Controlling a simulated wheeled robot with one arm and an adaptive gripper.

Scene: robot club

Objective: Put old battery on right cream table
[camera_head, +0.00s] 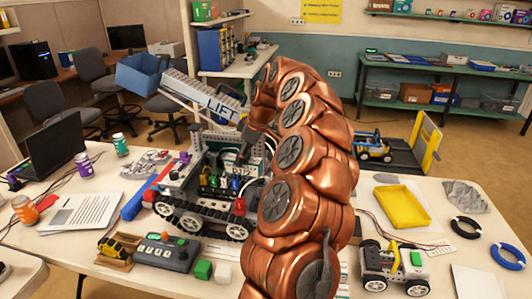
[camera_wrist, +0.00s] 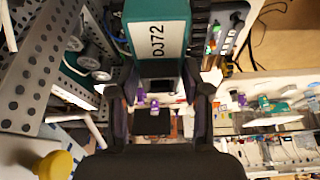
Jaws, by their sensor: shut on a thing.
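My gripper (camera_wrist: 158,100) has its two dark fingers closed on the end of a teal block with a white label reading roughly "DJ72" (camera_wrist: 157,35), apparently the old battery. In the head view my copper arm reaches over the tracked robot (camera_head: 205,190) and hides most of the gripper. The battery is at or just above that robot's body; whether it still touches it I cannot tell. A cream table (camera_head: 475,242) shows right of my arm, and cream tabletop (camera_head: 92,238) left of it. My arm hides whether they join.
The right surface holds a yellow tray (camera_head: 403,208), a small wheeled robot (camera_head: 392,266), black and blue rings and a grey rocky piece. A grey box marked LIFT (camera_head: 205,97) rises above the tracked robot. A laptop (camera_head: 48,148), cans and a controller stand left.

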